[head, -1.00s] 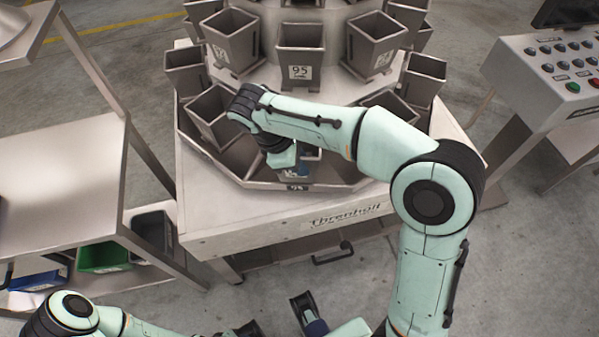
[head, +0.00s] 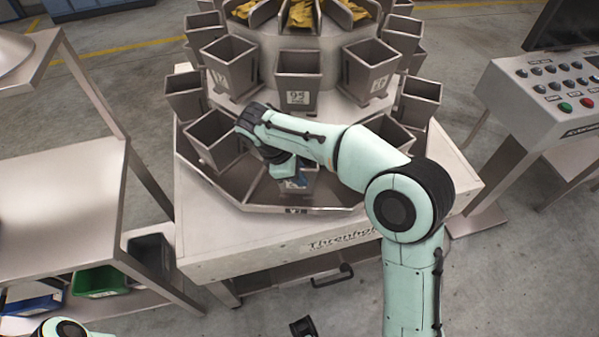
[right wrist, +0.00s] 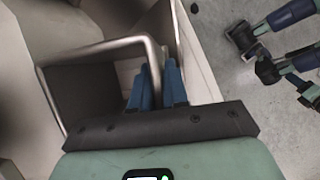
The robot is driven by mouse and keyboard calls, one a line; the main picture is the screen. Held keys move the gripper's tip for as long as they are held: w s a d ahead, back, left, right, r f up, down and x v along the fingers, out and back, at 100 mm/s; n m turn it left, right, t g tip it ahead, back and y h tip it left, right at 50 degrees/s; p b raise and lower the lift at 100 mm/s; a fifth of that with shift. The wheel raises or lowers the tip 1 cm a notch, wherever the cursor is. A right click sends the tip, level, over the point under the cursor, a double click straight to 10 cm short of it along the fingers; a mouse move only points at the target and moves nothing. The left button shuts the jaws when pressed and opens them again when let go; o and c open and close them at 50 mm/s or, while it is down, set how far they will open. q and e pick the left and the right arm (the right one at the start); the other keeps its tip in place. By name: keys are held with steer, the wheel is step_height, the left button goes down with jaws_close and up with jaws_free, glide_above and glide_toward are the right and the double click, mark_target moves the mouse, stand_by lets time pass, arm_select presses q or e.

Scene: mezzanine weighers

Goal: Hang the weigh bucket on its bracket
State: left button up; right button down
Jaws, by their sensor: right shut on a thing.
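My right gripper (head: 298,180) is over the front of the weigher's lower ring, below the upper bucket marked 95. It is shut on the weigh bucket (head: 326,184), a grey steel bucket mostly hidden behind my wrist and forearm. In the right wrist view its open mouth and inner wall (right wrist: 82,88) show, with a bent handle bar across the top. The blue fingers (right wrist: 157,88) close at that bar. The bracket cannot be made out; my arm covers that area. My left gripper (right wrist: 255,54) is low over the floor in the right wrist view, its fingers apart and empty.
Upper buckets (head: 298,80) ring the weigher close above my forearm. A lower bucket (head: 214,140) stands left of my gripper. A steel table (head: 65,185) is at left, with a green bin (head: 100,283) beneath. A control console (head: 550,105) stands right.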

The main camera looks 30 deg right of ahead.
steer(key=shift+f, duration=0.45)
stand_by(0.4)
steer(key=c, duration=1.1)
jaws_free()
steer(key=shift+o, duration=0.2)
steer(key=shift+a, duration=0.1)
steer(key=p+v, duration=0.3)
steer(key=v, duration=1)
steer(key=shift+r, duration=0.15)
